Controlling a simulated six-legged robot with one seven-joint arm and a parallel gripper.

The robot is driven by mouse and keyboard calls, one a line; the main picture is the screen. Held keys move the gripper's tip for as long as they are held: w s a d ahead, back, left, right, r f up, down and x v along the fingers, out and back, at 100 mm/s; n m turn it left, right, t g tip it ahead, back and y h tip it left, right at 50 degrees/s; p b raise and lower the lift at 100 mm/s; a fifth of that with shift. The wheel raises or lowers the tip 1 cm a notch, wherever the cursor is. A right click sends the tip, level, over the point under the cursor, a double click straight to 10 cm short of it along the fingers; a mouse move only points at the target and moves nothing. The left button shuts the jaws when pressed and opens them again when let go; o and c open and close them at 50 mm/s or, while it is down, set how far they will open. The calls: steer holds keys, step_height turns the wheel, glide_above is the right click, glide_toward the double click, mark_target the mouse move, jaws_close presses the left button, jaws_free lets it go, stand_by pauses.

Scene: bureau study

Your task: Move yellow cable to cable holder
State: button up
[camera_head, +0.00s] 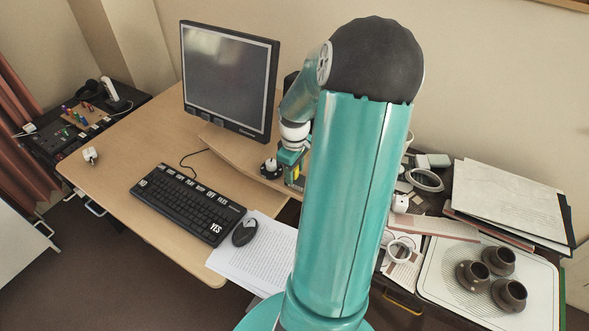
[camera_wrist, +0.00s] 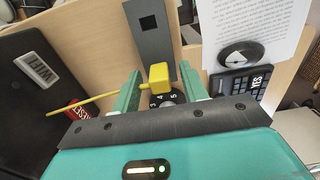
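The yellow cable (camera_wrist: 95,101) shows in the wrist view as a thin strand running left from a blocky yellow end (camera_wrist: 160,75). My gripper (camera_wrist: 160,69) has its two green fingers apart, one on each side of that yellow end, with gaps visible beside it. In the head view my gripper (camera_head: 291,158) is over the desk, right of the monitor, and my arm hides much of that area. A dark grey upright piece with a square hole (camera_wrist: 152,42) stands beyond the fingers. I cannot tell if it is the cable holder.
The monitor (camera_head: 229,80), keyboard (camera_head: 188,203), mouse (camera_head: 244,232) and paper sheets (camera_head: 256,262) are on the desk. A numbered black dial (camera_wrist: 165,98) lies just below the yellow end. Brown cups stand on a tray (camera_head: 440,283) at right. The desk's left part is mostly clear.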

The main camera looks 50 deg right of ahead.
step_height(320, 180, up, 14)
stand_by(0.7)
steer(key=shift+f, duration=0.1)
steer(key=w+a+r+h, duration=0.1)
steer(key=w+a+r, duration=0.1)
steer(key=a, duration=0.3)
steer(key=w+a+r, duration=0.2)
steer(key=a, duration=0.3)
steer(key=s+a+r+t, duration=0.1)
steer(key=s+a+t, duration=0.1)
steer(key=a, duration=0.6)
steer(key=s+a+r+t, duration=0.1)
steer(key=s+a+r, duration=0.1)
steer(key=a, duration=0.7)
steer(key=s+a+r+m+t+y, duration=0.1)
steer(key=s+a+r+t, duration=0.1)
steer(key=a, duration=0.6)
steer(key=shift+s+a+t, duration=0.3)
steer(key=shift+s+a, duration=0.05)
steer(key=shift+s, duration=0.05)
